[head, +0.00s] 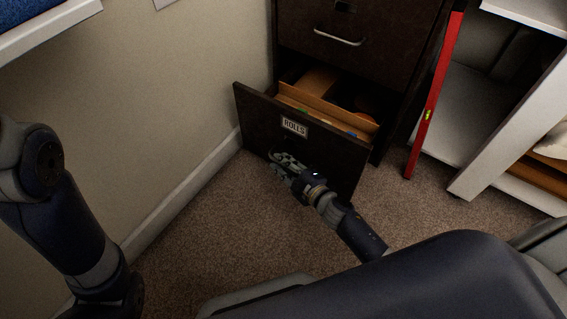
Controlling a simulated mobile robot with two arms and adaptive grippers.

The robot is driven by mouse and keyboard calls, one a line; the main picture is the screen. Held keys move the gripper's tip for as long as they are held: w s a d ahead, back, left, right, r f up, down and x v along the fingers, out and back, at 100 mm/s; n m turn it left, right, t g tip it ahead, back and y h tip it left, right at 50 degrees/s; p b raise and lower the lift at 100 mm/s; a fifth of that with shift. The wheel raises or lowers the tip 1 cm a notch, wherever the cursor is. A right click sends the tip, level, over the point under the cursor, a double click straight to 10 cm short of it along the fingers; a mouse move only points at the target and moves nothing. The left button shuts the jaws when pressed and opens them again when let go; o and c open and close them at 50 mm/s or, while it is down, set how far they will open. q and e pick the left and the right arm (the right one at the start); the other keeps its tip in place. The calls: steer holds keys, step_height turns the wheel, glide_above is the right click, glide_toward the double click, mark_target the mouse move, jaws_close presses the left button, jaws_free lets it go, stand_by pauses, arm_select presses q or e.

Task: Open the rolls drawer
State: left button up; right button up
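The rolls drawer (262,117) is the lower drawer of a dark cabinet (377,55) and stands pulled out. Its front has a white label reading ROLLS (294,127). Folders or card dividers (310,103) show inside it. My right gripper (280,162) is at the lower part of the drawer front, just below the label. The drawer's handle is not visible, and I cannot tell whether the fingers are closed on it. My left arm is at the left edge, and its gripper is out of the picture.
The upper drawer with a metal handle (338,37) is shut. A red level (434,100) leans beside the cabinet on the right. A white shelf unit (510,125) stands at the far right. A wall with a baseboard (187,190) is on the left. Carpet (215,215) in front is clear.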

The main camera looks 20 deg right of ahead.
steer(key=shift+s, duration=0.1)
steer(key=v, duration=1.2)
